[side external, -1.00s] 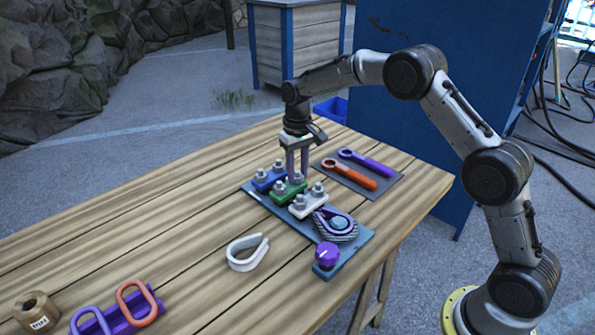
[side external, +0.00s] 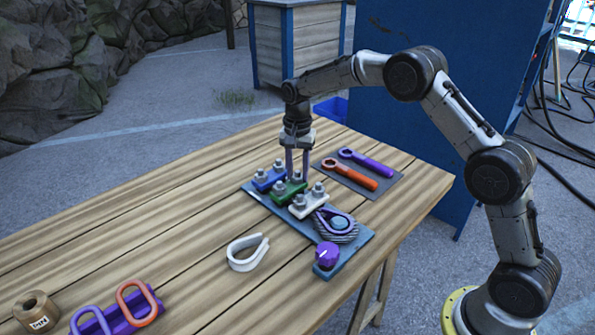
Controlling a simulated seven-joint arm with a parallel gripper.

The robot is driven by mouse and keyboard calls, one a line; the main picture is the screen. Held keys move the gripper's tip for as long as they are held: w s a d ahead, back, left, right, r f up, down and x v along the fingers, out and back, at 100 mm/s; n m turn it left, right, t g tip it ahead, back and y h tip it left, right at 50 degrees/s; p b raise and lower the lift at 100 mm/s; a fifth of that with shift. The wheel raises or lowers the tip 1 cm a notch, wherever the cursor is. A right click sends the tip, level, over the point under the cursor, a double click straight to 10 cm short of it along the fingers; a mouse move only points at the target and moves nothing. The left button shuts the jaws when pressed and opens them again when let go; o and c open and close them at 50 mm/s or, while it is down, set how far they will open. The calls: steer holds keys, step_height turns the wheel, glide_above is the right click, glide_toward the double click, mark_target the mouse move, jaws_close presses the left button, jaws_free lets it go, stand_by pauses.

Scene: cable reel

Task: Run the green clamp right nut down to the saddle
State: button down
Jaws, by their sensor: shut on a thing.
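The green clamp (side external: 287,196) sits between the blue clamp (side external: 267,184) and the white clamp (side external: 305,207) on a grey-blue base plate (side external: 346,252). Its left nut (side external: 278,188) stands in plain view. My gripper (side external: 298,176) points straight down over the right end of the green clamp. Its fingers are shut on the green clamp right nut, which they mostly hide. I cannot tell how far that nut sits above the saddle.
An orange wrench (side external: 350,175) and a purple wrench (side external: 366,162) lie on a dark mat right of the clamps. A purple knob (side external: 327,255) and a cable loop (side external: 337,224) are at the plate's near end. A white thimble (side external: 247,252) lies on the table. The table's left middle is clear.

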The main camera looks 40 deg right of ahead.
mark_target(298, 176)
steer(key=shift+w+r+m, duration=0.1)
steer(key=shift+r+m, duration=0.25)
steer(key=shift+m, duration=0.25)
steer(key=shift+d, duration=0.1)
steer(key=c, duration=0.8)
jaws_free()
steer(key=shift+c, duration=0.2)
steer(key=o, duration=0.3)
steer(key=shift+f, duration=0.2)
step_height(298, 176, up, 14)
steer(key=shift+f, duration=0.1)
